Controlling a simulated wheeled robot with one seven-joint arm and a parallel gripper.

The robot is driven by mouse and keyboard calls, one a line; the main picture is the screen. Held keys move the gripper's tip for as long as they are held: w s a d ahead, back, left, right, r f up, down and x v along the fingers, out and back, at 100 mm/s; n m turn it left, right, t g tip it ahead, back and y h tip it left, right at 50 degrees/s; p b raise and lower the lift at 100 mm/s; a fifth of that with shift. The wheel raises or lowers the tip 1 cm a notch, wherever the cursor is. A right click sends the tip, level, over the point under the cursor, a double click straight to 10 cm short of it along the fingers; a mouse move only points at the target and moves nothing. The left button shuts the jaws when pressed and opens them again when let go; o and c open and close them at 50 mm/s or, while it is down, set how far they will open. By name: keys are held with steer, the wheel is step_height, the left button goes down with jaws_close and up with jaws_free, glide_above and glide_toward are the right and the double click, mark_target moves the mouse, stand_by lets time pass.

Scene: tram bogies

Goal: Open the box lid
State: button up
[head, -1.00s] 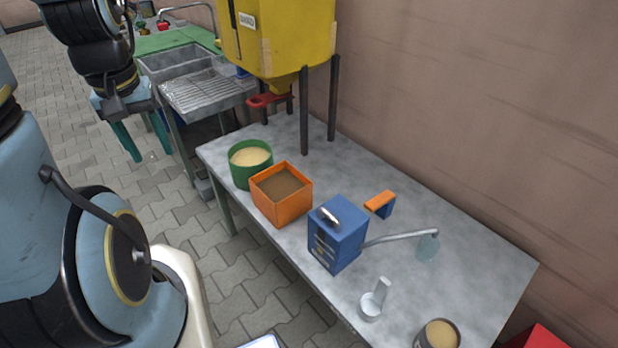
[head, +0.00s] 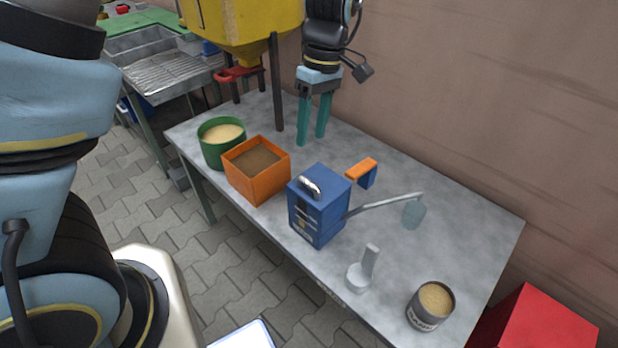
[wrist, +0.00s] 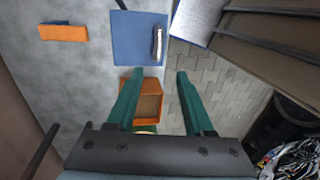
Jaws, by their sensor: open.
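A blue box (head: 318,207) with a silver handle (head: 309,188) on its top stands near the table's front edge. In the wrist view the blue box (wrist: 135,45) is at the top, with its handle (wrist: 157,42) on the right side. A red box (head: 541,325) stands at the lower right, beyond the table's end; it is partly cut off by the picture's edge. I cannot tell which box has the lid. My gripper (head: 311,140) points down over the back of the table, with its two green fingers apart and nothing between them. It is clear of the blue box.
An orange bin (head: 258,170) and a green tub (head: 220,140) stand left of the blue box. A yellow hopper (head: 240,25) stands at the back.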

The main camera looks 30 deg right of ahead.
mark_target(308, 180)
steer(key=f, duration=0.3)
steer(key=a+f+p, duration=0.1)
steer(key=f, duration=0.3)
steer(key=s+f, duration=0.1)
steer(key=f, duration=0.2)
steer(key=shift+s+a+f+p, duration=0.1)
steer(key=shift+a+f+p, duration=0.1)
steer(key=shift+f+p, duration=0.2)
jaws_close()
stand_by(1.0)
